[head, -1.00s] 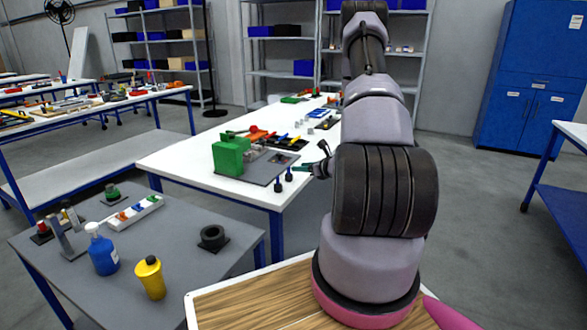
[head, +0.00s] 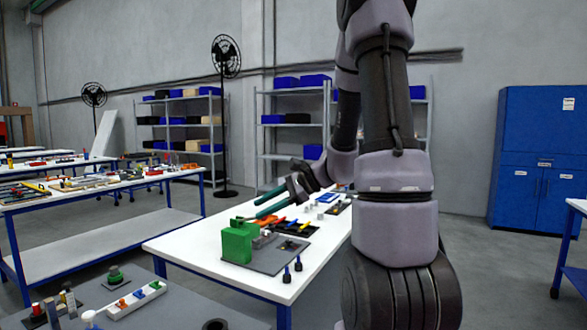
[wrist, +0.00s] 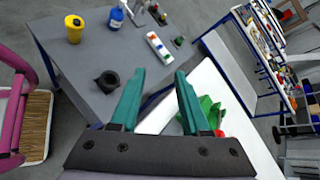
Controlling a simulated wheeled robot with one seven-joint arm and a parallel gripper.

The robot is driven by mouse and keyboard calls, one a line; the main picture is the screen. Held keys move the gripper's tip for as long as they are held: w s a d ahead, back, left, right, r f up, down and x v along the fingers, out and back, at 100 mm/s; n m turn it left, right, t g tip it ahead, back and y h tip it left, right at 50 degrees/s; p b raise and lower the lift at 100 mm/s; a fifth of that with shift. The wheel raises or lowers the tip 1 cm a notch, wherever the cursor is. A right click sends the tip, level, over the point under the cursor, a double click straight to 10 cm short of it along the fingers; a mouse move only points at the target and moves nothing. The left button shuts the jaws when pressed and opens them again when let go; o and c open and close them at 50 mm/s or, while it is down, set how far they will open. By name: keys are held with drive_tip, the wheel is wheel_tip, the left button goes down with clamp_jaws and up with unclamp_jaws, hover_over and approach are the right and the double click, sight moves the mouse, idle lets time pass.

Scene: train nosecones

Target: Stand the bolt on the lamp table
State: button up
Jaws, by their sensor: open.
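Two small dark bolt-like pieces stand upright near the front edge of the white table (head: 207,245), one on the left (head: 286,275) and one on the right (head: 298,264). I cannot tell which is the bolt of the task. My gripper (head: 258,205) is open and empty, raised above the white table, with green fingers pointing left. In the wrist view its fingertips (wrist: 160,73) are apart with nothing between them. A grey table (head: 170,313) stands at the front left and also shows in the wrist view (wrist: 72,62). No lamp is clear, so I cannot tell which table is the lamp table.
A green block (head: 237,243) stands on a grey board on the white table. The grey table carries a yellow container (wrist: 75,28), a blue bottle (wrist: 116,18), a black ring (wrist: 107,82) and a white strip (wrist: 158,47). Shelves and a blue cabinet (head: 535,160) stand behind.

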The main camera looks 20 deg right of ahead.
drive_tip(key=s+r+n+h, duration=0.4)
drive_tip(key=s+r+n, duration=0.2)
drive_tip(key=s, duration=0.3)
drive_tip(key=s+r+n+t+h, duration=0.1)
drive_tip(key=s+r+n+h, duration=0.3)
drive_tip(key=s+r+n, duration=0.3)
drive_tip(key=shift+s+d+r+t+h, duration=0.2)
drive_tip(key=shift+s+t+h, duration=0.1)
drive_tip(key=shift+s, duration=0.8)
